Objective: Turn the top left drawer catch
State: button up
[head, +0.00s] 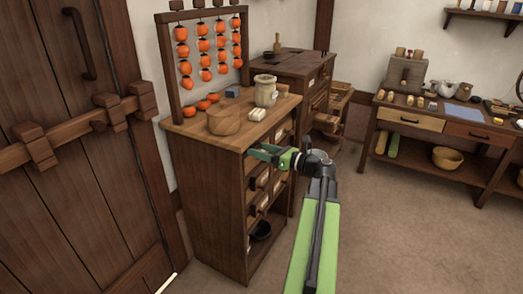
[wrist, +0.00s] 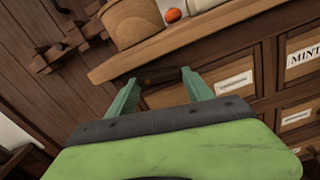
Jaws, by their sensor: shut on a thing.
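The drawer catch (wrist: 160,75), a dark wooden bar, lies between my fingertips in the wrist view. It is at the top edge of the top left drawer (wrist: 165,97), just under the cabinet's top board. My gripper (wrist: 159,77), with two green fingers, is shut on the catch, one finger at each end. In the head view my gripper (head: 257,153) reaches the upper front of the cabinet (head: 212,190), and the catch is hidden behind it. The drawer front has a pale label (wrist: 234,84) to the right of my fingers.
A wooden tub (head: 223,121), a pale jar (head: 265,91) and small orange fruits stand on the cabinet top. A drawer labelled MINT (wrist: 303,55) is to the right. A plank door (head: 75,150) is at the left. The floor (head: 390,230) at the right is clear.

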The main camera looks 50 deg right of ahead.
jog(key=n, duration=0.2)
jog(key=shift+d+r+n, duration=0.15)
jog(key=shift+r+n, duration=0.05)
jog(key=shift+n, duration=0.1)
jog(key=o, duration=1.4)
jog(key=shift+c, duration=0.2)
jog(key=v, duration=1.7)
jog(key=shift+s, duration=0.25)
jog(key=shift+f, duration=0.1)
